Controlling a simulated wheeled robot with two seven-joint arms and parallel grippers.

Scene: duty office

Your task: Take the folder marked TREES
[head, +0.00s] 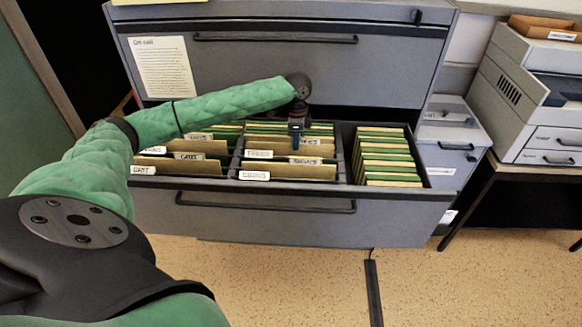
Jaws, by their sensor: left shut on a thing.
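An open drawer (265,203) holds rows of tan and green hanging folders with white label tabs. The lettering on most tabs is too small to read surely, so I cannot tell which folder is marked TREES. My left gripper (295,143) reaches down over the middle compartment from above. It is shut on a folder (275,140) near the back of that row, which still stands among the others. The fingertips are partly hidden and small. My right gripper is out of view.
The closed upper drawer (280,65) with a paper notice (162,67) stands above and behind. The right compartment (388,160) is packed with folders. A small grey box (450,140) and a grey machine (530,95) stand to the right. The floor (300,280) in front is clear.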

